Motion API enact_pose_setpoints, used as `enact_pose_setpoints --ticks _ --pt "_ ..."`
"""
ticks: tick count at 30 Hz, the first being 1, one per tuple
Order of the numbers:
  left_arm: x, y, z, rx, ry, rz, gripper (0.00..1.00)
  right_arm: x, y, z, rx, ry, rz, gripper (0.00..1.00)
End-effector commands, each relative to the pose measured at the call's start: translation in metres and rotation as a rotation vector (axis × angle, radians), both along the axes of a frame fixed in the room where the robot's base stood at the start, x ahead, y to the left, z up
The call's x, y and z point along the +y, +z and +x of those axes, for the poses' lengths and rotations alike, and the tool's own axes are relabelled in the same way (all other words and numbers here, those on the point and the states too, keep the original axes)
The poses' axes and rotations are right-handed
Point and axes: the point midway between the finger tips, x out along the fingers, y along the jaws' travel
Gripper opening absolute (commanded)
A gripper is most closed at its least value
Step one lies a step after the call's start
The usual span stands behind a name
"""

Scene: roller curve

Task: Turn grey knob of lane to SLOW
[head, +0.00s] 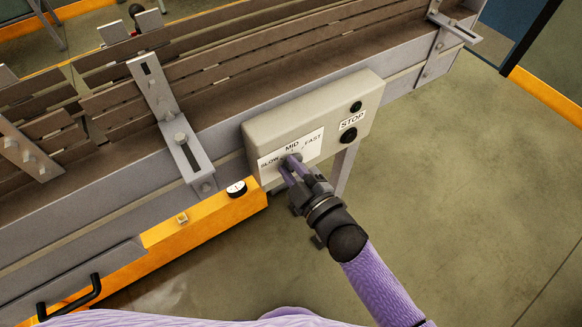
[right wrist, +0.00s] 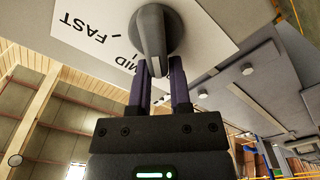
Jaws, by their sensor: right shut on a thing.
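The grey knob (head: 292,158) sits on a white label plate marked SLOW, MID and FAST, on the front of a beige control box (head: 318,118). In the head view SLOW is left of the knob, MID above it and FAST to the right. My right gripper (head: 290,170) reaches the knob from below and partly covers it. In the right wrist view the knob (right wrist: 154,32) has a raised bar, and the two purple fingers (right wrist: 159,78) are shut on it from both sides. Exactly which mark it points at is unclear. My left gripper is not in view.
A STOP label (head: 352,120) and black buttons (head: 348,135) are on the right of the box. A conveyor (head: 230,75) with metal brackets (head: 168,120) runs behind. The floor at right is clear.

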Motion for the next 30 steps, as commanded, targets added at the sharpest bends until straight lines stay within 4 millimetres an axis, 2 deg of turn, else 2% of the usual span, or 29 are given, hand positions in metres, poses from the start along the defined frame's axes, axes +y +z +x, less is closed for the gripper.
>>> enact_pose_setpoints --ticks 1,7,8,12,24,26,30 --pt "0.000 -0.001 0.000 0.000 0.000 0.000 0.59 -0.004 -0.010 -0.001 0.022 -0.010 -0.019 0.00" --pt "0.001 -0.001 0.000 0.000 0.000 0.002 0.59 -0.004 -0.010 -0.001 0.023 -0.010 -0.018 0.00" --pt "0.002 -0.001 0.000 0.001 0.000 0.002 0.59 -0.004 -0.010 -0.001 0.022 -0.010 -0.019 0.28" --pt "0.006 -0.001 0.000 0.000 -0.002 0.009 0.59 -0.004 -0.009 -0.001 0.022 -0.010 -0.016 0.58" --pt "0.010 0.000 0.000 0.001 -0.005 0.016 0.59 -0.003 -0.005 -0.001 0.013 -0.006 -0.008 0.59" --pt "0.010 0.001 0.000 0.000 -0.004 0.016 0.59 -0.005 -0.004 -0.005 0.013 -0.005 -0.008 0.59" --pt "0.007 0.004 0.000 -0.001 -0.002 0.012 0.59 -0.019 -0.004 -0.025 0.015 -0.006 -0.008 0.59"
